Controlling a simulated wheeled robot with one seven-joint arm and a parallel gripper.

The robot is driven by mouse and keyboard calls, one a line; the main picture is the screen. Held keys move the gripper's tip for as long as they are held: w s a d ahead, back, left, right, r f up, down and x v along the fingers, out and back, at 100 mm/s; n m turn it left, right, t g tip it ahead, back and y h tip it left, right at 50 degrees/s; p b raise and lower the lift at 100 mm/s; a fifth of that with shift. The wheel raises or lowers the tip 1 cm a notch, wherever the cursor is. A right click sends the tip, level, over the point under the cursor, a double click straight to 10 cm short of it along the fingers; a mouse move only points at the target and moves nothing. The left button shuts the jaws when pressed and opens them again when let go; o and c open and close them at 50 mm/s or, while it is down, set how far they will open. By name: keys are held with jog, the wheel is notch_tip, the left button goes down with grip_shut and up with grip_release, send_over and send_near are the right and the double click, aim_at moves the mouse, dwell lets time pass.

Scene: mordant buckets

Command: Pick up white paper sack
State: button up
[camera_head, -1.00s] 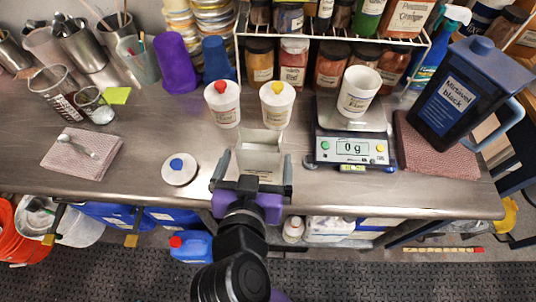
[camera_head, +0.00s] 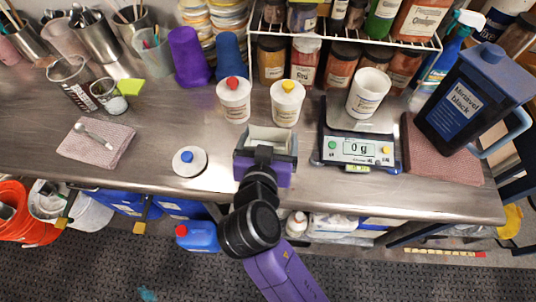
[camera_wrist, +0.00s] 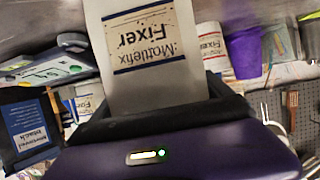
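A scale (camera_head: 357,150) reading 0 g holds a white cup (camera_head: 368,92) on the right. Two white bottles with red (camera_head: 234,100) and yellow (camera_head: 287,103) caps stand behind. A large black jug (camera_head: 468,103) stands far right.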

jog(key=c, duration=1.1)
jog(key=shift+r, duration=0.1)
jog(key=shift+c, duration=0.5)
